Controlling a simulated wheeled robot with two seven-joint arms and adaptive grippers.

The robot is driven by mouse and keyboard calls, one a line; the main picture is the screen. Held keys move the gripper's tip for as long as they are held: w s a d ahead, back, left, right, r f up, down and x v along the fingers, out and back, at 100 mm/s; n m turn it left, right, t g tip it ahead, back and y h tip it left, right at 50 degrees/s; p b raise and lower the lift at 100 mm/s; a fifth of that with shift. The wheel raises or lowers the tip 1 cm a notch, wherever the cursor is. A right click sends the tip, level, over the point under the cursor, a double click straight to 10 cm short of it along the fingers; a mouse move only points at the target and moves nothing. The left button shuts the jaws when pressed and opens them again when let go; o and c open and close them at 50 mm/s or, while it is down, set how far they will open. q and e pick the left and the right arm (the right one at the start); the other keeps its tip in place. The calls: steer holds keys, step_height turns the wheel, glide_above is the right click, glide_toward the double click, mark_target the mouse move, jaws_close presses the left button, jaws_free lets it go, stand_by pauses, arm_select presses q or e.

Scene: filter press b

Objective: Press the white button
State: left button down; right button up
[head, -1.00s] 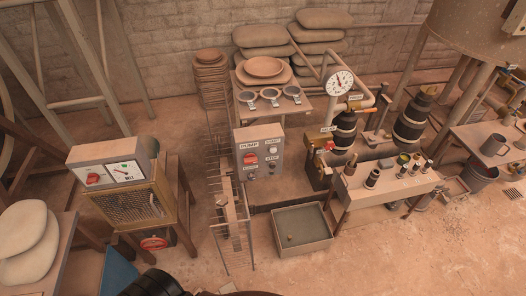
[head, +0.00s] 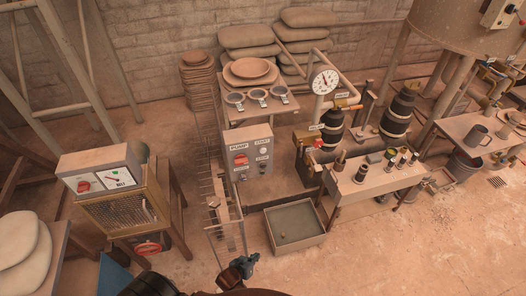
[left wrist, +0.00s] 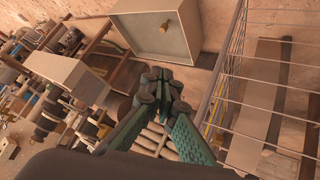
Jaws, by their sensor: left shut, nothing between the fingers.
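A grey PUMP control box (head: 248,154) stands in the middle of the head view. Its front has a red switch on the left and labelled controls on the right. A small pale round button (head: 263,150) sits below the START label; its detail is too small to be sure of. My left gripper (head: 243,264) is low in the head view, below and in front of the box, well apart from it. In the left wrist view its green-grey fingers (left wrist: 165,78) are shut and empty. My right gripper is not in view.
A wire-and-plate rack (head: 226,225) stands between my left gripper and the box. A grey tray (head: 294,243) lies on the floor to its right. A bench with bottles (head: 372,182) is further right, and a switch box on a cage (head: 100,178) is at left.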

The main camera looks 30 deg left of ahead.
mark_target(263, 150)
arm_select(q)
steer(key=w+r+n+t, duration=0.1)
steer(key=w+r+t, duration=0.1)
steer(key=w+r, duration=0.6)
steer(key=w+r+n+t, duration=0.2)
steer(key=w+r, duration=0.2)
steer(key=r, duration=0.9)
steer(key=w+a+r+n+t, duration=0.1)
steer(key=r+t, duration=0.1)
steer(key=r, duration=1.1)
steer(key=w+a+r+n+t+y+p, duration=0.1)
steer(key=w+r+n+t, duration=0.1)
steer(key=r, duration=1.1)
steer(key=shift+a+t, duration=0.2)
steer(key=shift+t, duration=0.5)
steer(key=shift+f, duration=0.1)
steer(key=w+a+b, duration=0.1)
steer(key=w+a, duration=0.4)
steer(key=a, duration=0.1)
steer(key=shift+w+a, duration=0.35)
steer(key=shift+w, duration=0.05)
steer(key=shift+a, duration=0.1)
